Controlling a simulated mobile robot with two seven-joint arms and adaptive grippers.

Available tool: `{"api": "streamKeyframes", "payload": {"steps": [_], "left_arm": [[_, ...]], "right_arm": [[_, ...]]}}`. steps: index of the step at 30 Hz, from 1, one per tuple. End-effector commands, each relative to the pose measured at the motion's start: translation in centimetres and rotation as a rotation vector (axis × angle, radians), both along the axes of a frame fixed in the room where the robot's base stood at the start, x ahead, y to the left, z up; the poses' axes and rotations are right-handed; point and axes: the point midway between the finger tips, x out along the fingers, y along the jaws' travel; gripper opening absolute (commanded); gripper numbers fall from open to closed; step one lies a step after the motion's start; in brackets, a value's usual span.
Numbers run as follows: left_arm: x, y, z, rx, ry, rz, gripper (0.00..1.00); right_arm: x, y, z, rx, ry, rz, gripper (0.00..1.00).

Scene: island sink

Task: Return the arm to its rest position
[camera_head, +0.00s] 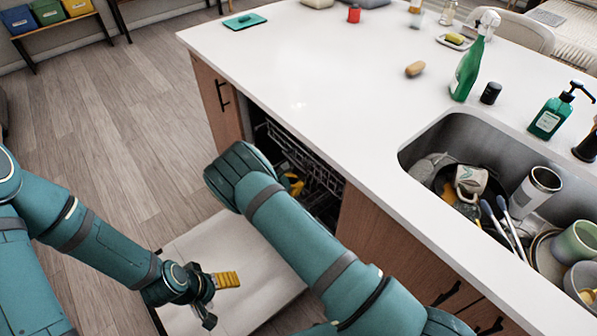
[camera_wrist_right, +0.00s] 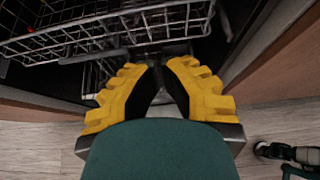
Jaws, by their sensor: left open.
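My left arm (camera_head: 105,246) reaches in from the left in the head view. Its gripper (camera_head: 221,296) is open and empty, low over the pale lowered dishwasher door (camera_head: 262,282). One yellow finger pad shows clearly. My right arm (camera_head: 305,235) extends from the bottom toward the dishwasher opening, with its gripper (camera_head: 297,184) mostly hidden behind its wrist. In the right wrist view, the yellow fingers of this gripper (camera_wrist_right: 156,66) come together at their tips, with nothing visible held between them. They point at the dishwasher racks.
The dishwasher rack (camera_wrist_right: 100,35) is close in front of my right gripper. The white island counter (camera_head: 330,85) lies beyond, with a green spray bottle (camera_head: 468,70). The sink (camera_head: 470,135) holds mugs and dishes. Open wooden floor (camera_head: 110,130) lies at the left.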

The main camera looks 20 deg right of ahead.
Motion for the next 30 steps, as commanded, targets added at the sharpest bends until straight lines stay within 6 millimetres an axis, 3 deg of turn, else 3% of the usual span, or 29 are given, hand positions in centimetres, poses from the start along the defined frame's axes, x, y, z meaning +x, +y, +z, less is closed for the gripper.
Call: {"api": "streamKeyframes", "payload": {"steps": [8,11,14,16,20,24,30], "left_arm": [[0.0,0.0,0.0,0.000,0.001,0.000,0.77],[0.0,0.0,0.0,0.000,0.001,0.000,0.77],[0.0,0.0,0.0,0.000,0.001,0.000,0.77],[0.0,0.0,0.0,0.000,0.001,0.000,0.77],[0.0,0.0,0.0,0.000,0.001,0.000,0.77],[0.0,0.0,0.0,0.000,0.001,0.000,0.77],[0.0,0.0,0.0,0.000,0.000,0.000,0.77]], "right_arm": [[-0.4,0.0,-0.1,0.013,0.003,-0.011,0.00],[-2.2,-0.7,-1.4,0.086,0.020,-0.075,0.00],[-6.0,-1.4,-3.7,0.251,0.041,-0.220,0.00],[-9.9,-1.3,-5.6,0.413,0.050,-0.376,0.00],[-17.1,1.5,-7.1,0.736,0.020,-0.731,0.00],[-22.3,5.5,-5.7,1.015,-0.076,-1.126,0.00],[-26.3,9.0,-0.8,1.258,-0.297,-1.644,0.00]]}}
